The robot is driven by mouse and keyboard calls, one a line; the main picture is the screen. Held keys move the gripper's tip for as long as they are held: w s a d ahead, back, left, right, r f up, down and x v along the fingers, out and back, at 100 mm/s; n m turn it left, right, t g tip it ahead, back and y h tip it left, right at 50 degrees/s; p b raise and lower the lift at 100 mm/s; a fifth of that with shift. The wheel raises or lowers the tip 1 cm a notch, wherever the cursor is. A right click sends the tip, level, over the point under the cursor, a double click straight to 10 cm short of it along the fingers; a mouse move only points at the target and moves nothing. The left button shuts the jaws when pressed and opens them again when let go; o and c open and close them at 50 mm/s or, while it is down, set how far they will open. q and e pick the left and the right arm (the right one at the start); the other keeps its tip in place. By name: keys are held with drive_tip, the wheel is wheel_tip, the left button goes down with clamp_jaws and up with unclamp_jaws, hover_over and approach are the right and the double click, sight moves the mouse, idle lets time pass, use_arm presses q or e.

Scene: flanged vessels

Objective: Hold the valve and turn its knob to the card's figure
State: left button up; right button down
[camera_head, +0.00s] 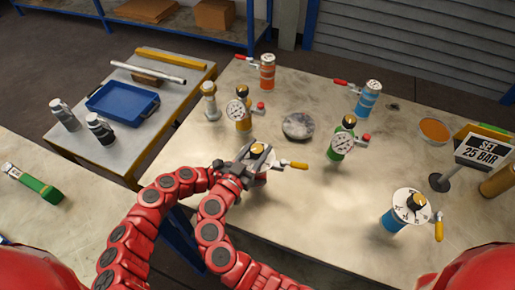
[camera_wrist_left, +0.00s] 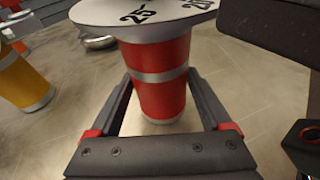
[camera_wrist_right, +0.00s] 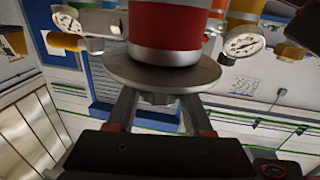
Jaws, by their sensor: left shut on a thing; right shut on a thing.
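The held valve has a red body with silver bands (camera_wrist_left: 160,82) and a white dial on top, with 25 and 20 readable in the left wrist view. In the head view its dial (camera_head: 268,164) is partly covered by my grippers. My left gripper (camera_wrist_left: 160,100) is shut around the red body, below the dial. My right gripper (camera_head: 252,156) is shut on the knob (camera_wrist_right: 158,98) above the dial; the right wrist view shows this upside down. Which figure the knob points to is not readable. The card (camera_head: 481,152) reads SET 25 BAR.
A blue valve with a white dial (camera_head: 411,206) stands at the right. Several gauge vessels, including a green one (camera_head: 342,140) and a yellow one (camera_head: 241,112), stand behind the held valve. A round grey disc (camera_head: 298,126) lies between them. A side table holds a blue tray (camera_head: 122,104).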

sight(258, 147)
drive_tip(key=shift+c, duration=1.6)
unclamp_jaws()
drive_tip(key=shift+f, duration=0.1)
wheel_tip(258, 147, up, 10)
drive_tip(key=shift+r, duration=0.1)
